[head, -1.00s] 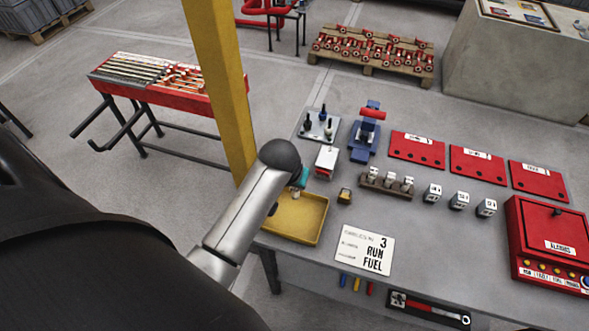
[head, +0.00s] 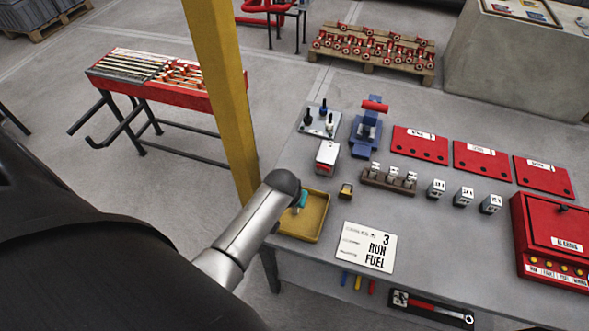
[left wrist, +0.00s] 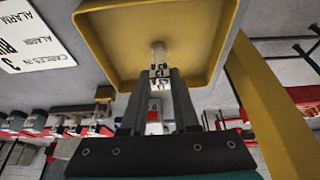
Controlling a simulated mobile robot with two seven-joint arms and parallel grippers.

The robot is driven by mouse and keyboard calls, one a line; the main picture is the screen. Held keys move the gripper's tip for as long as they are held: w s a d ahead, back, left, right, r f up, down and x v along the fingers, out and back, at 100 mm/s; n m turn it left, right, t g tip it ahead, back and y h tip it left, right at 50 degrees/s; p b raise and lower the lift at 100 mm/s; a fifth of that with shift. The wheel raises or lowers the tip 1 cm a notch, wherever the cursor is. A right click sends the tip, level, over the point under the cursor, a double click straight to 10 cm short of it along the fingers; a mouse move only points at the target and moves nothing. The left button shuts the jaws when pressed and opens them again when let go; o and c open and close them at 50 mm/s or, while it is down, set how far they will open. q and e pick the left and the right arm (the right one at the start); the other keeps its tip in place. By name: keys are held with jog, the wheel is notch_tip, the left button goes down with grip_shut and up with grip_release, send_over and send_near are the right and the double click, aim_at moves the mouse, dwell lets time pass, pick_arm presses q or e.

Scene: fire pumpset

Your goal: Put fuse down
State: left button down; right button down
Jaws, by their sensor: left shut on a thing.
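My left gripper (left wrist: 160,75) is shut on a small pale fuse (left wrist: 158,55) with dark markings, which shows between the fingertips in the left wrist view. Beyond it is the yellow tray (left wrist: 112,30). In the head view the tray (head: 307,228) is at the table's near left corner, and my left gripper (head: 299,202) is over its upper left part, mostly hidden behind my wrist. The fuse is hidden there. I cannot tell whether the fuse touches the tray floor. My right gripper is in neither view.
A yellow post (head: 222,90) stands close to the left of my arm. A printed card (head: 367,247) lies right of the tray. A small yellow-black block (head: 346,190), a brown rack (head: 388,180) and a red-white box (head: 327,154) stand behind. A red alarm box (head: 550,240) is at right.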

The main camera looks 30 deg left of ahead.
pick_arm(q)
jog(key=shift+f, duration=0.2)
jog(key=c, duration=0.7)
grip_release()
jog(key=shift+o, duration=0.2)
jog(key=shift+s+r, duration=0.1)
jog(key=shift+r, duration=0.4)
jog(key=p+v, duration=0.3)
jog(key=v, duration=0.8)
jog(key=shift+r, duration=0.15)
jog(key=shift+s+d, duration=0.1)
jog(key=shift+s, duration=0.05)
